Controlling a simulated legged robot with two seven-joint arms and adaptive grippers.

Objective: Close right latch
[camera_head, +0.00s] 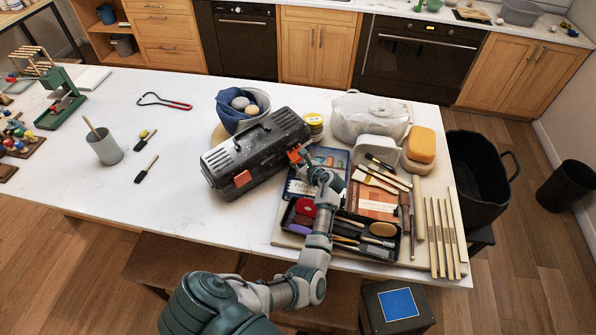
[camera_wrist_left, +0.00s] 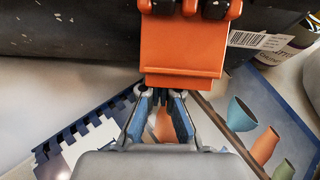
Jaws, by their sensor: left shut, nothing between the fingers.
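A dark grey toolbox (camera_head: 252,152) lies closed on the white table, with two orange latches on its front side. The left latch (camera_head: 243,178) sits against the front. The right latch (camera_head: 294,154) is near my left gripper (camera_head: 309,163). In the left wrist view the right latch (camera_wrist_left: 182,58) is a wide orange flap hinged at the dark box wall (camera_wrist_left: 60,30); it appears tilted outward. My left gripper (camera_wrist_left: 161,97) is shut and empty, its fingertips just at or under the flap's lower edge; contact cannot be told. My right gripper is out of view.
A tray of tools (camera_head: 368,250), a book (camera_head: 374,200) and wooden sticks (camera_head: 440,240) lie right and below the gripper. A blue-lined bowl (camera_head: 232,115) and a yellow-lidded jar (camera_head: 314,122) stand behind the toolbox.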

